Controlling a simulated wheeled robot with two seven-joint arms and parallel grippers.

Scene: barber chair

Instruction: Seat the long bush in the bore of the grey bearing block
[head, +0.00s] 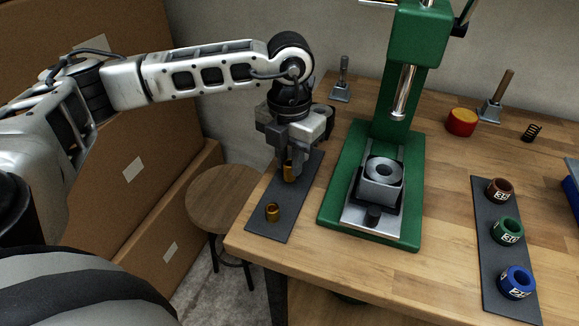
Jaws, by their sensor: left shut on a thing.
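My left gripper (290,165) is above the dark mat at the left of the bench. It is shut on a brass bush (289,173), held upright; the gripper hides its upper part. I cannot tell whether its lower end touches the mat. A second, short brass bush (272,212) stands on the same mat nearer the front edge. The grey bearing block (379,188) sits on the base of the green press, right of my gripper. Its round bore (384,172) faces up, below the press ram (404,92). My right gripper is not in view.
The green press (411,40) stands mid-bench. The dark mat (262,228) lies left of it. At right, a dark strip (492,275) bears brown, green and blue rings. A red-and-yellow round piece (461,122) and a spring (532,132) lie behind. A stool (222,198) stands left of the bench.

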